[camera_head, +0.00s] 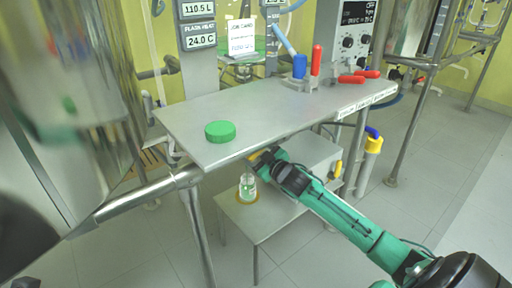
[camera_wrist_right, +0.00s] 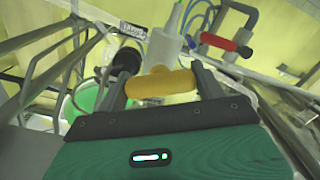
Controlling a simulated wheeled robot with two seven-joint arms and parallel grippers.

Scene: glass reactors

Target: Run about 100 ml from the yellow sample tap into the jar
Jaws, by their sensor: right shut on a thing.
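The yellow sample tap handle (camera_wrist_right: 160,86) lies across between the fingers of my right gripper (camera_head: 264,157) in the right wrist view. The gripper is shut on it. In the head view only a sliver of yellow shows at the fingertips, just under the front edge of the upper table. The clear glass jar (camera_head: 247,188) stands upright and open on the low table, below and slightly left of my gripper. A greenish patch shows in it, but I cannot tell the liquid level. The tap's spout and any stream are hidden. My left gripper is not in view.
A green lid (camera_head: 220,131) lies on the upper steel table (camera_head: 270,105). Red and blue handled items (camera_head: 316,60) stand at its back right. A yellow ring (camera_head: 237,197) surrounds the jar's base on the low table (camera_head: 262,222). A steel rail (camera_head: 135,203) runs at left.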

